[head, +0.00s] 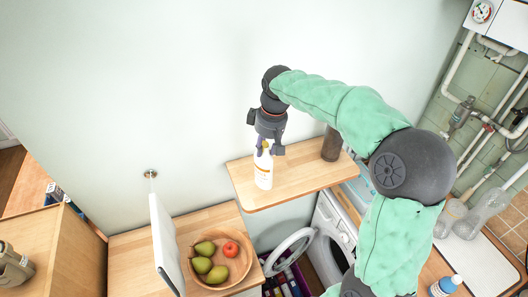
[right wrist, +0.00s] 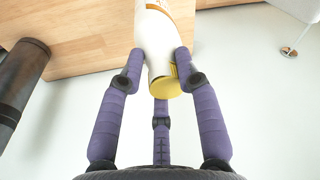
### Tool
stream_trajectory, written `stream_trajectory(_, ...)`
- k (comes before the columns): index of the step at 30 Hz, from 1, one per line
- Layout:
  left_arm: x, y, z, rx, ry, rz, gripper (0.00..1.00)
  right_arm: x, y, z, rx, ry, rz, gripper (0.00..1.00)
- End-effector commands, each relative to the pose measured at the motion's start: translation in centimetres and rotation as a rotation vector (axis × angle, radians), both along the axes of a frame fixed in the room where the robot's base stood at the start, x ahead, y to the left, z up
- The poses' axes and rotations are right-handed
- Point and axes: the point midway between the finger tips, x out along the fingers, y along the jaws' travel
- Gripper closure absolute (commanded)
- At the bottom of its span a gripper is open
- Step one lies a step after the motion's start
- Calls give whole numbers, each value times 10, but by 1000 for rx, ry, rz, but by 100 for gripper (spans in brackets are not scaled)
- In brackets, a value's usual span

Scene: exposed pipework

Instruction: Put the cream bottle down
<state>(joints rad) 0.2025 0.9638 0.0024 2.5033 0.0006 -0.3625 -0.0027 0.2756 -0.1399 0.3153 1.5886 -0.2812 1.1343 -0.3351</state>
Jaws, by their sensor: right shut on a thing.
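The cream bottle (head: 264,170) is white with a yellow-orange label and appears upright over the wooden shelf (head: 297,183) on the wall. I cannot tell whether its base touches the shelf. My right gripper (head: 266,147) comes from above and is shut on the bottle's upper end. In the right wrist view, the gripper's purple fingers (right wrist: 157,85) close around the bottle (right wrist: 160,42) near its yellow cap (right wrist: 165,88). My left gripper is not in view.
A dark cylinder (head: 331,145) stands on the shelf to the right of the bottle. Below are a wooden fruit bowl (head: 220,282) and an open washing machine (head: 333,232). Clear shelf surface lies between bottle and cylinder. Pipes (head: 462,62) run along the right wall.

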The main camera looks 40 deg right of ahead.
Motion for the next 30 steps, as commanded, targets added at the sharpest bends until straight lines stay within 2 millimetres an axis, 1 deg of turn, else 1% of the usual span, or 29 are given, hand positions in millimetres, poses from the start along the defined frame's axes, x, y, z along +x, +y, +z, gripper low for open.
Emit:
stream_trajectory(2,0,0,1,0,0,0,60,3,-1,-2,0,-3,-1,100)
stream_trajectory(5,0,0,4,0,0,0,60,10,-2,-10,0,0,-1,100)
stream_trajectory(9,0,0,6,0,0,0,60,10,-2,-30,-1,-1,-1,100)
stream_trajectory(12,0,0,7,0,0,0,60,10,-2,-38,0,-3,-1,100)
stream_trajectory(24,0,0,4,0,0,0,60,10,-2,-43,0,-3,-1,100)
stream_trajectory(25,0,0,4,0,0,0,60,9,-1,-44,0,-1,0,61)
stream_trajectory(27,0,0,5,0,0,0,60,9,-1,-44,0,0,0,43)
stream_trajectory(30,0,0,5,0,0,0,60,9,-1,-44,0,0,0,43)
